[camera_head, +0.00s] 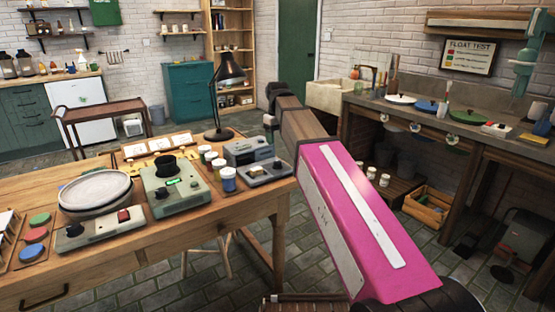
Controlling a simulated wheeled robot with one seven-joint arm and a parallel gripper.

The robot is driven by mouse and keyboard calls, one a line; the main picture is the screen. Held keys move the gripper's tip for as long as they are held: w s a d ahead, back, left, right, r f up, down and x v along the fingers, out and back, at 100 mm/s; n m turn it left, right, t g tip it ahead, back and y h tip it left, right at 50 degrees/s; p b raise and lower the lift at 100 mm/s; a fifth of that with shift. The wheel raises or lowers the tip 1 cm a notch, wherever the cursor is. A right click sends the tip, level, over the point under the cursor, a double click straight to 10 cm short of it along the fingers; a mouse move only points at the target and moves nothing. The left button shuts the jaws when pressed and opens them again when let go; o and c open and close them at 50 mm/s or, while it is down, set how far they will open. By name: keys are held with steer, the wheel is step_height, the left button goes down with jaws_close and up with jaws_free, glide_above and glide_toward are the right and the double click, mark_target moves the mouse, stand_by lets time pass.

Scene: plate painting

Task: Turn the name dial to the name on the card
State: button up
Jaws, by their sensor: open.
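No dial with readable names can be made out. A grey-green machine (170,190) with a black round top part and a lit green display stands on the wooden table. A flat control box (98,228) with a knob and a red button lies at the front. A small grey box with knobs (265,173) lies at the table's right. Several white cards (158,145) stand at the table's back; their writing is too small to read.
A round grey plate (95,190) is left of the machine. Paint jars (228,179), a grey device (246,150) and a black lamp (225,85) crowd the table's right part. A workbench (440,122) runs along the right wall. Tiled floor lies between.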

mark_target(277, 162)
step_height(277, 162, down, 10)
steer(key=shift+f, duration=0.2)
stand_by(0.3)
steer(key=c, duration=0.9)
